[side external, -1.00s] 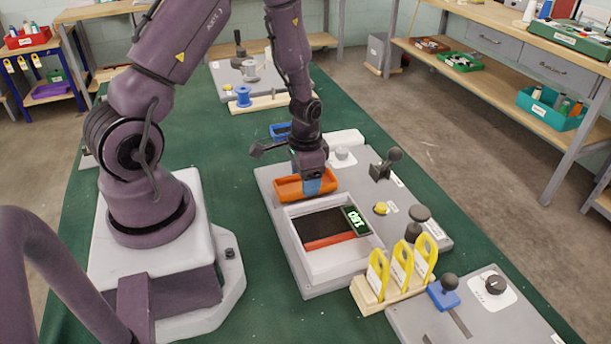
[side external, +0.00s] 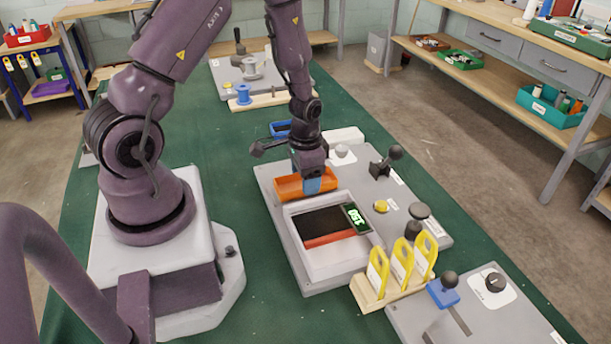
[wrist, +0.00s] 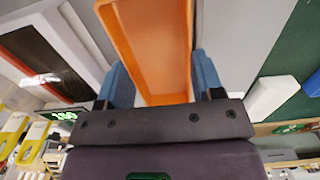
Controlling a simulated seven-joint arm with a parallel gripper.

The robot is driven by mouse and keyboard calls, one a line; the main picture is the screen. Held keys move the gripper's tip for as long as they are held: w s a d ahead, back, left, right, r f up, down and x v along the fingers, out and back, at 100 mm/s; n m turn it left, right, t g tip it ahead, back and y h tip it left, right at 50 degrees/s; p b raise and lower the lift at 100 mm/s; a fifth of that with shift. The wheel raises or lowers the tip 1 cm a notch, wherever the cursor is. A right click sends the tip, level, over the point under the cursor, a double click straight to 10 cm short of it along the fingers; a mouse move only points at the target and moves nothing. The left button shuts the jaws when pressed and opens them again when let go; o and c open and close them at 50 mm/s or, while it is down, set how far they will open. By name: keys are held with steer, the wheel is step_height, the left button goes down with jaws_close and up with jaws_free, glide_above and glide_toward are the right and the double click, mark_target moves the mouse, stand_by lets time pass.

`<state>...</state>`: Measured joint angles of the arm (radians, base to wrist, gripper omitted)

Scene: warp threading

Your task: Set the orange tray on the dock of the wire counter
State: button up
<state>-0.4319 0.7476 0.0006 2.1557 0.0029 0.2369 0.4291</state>
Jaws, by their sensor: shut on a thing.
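The orange tray (side external: 291,188) is low over the left part of the grey machine panel (side external: 268,178), just behind the white-framed unit. My gripper (side external: 314,184) points down, with its blue fingers shut on the tray. The wrist view shows the tray (wrist: 157,48) between both fingers of my gripper (wrist: 162,82). I cannot tell whether the tray's underside touches the panel. The wire counter appears to be the white-framed unit (side external: 286,233), with a dark window, a red strip and a green lit display (side external: 355,217). I cannot make out which part is the dock.
A yellow button (side external: 381,206) and black levers (side external: 390,160) stand right of the tray. A wooden rack with yellow-handled tools (side external: 402,270) is at the front. A small blue box (side external: 281,128) lies behind. Green mat (side external: 190,125) is free on the left.

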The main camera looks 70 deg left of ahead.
steer(key=shift+f, duration=0.3)
stand_by(0.4)
steer(key=o, duration=1.2)
steer(key=shift+r, duration=3.5)
